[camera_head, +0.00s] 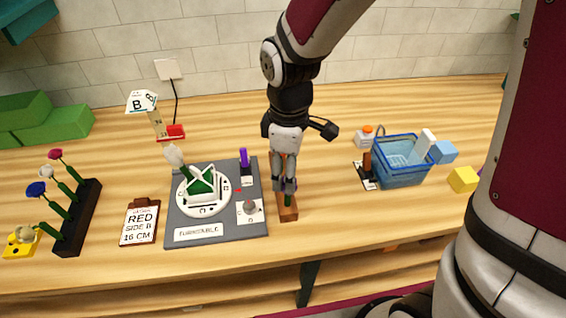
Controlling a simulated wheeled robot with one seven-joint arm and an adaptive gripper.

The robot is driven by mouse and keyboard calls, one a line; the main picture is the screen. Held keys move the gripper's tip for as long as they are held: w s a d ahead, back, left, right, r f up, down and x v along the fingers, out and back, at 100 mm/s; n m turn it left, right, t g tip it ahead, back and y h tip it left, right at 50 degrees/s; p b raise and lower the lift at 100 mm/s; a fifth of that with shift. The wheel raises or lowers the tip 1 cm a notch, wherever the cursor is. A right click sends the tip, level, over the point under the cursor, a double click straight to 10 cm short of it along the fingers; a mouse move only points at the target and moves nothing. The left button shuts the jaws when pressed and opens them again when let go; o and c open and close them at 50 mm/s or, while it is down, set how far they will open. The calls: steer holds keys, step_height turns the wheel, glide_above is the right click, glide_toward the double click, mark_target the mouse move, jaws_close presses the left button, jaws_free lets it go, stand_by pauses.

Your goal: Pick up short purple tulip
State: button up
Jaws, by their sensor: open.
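My gripper (285,186) points down over a small wooden block (289,214) at the middle of the table, to the right of the turntable board. A short green stem (288,201) stands upright in that block, right below and between my fingers. A hint of purple shows at the fingers, but the flower head is mostly hidden by them. My gripper is open around the top of the stem; I cannot tell whether the fingers touch it.
A grey turntable board (185,222) with a purple upright piece (243,158) lies close on the left. A dark flower rack (70,240) and a card reading RED SIDE B 16 CM (140,222) are further left.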

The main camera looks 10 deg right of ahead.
mark_target(288, 197)
steer(key=shift+f+p, duration=0.35)
steer(key=shift+f, duration=2.2)
steer(key=c, duration=0.9)
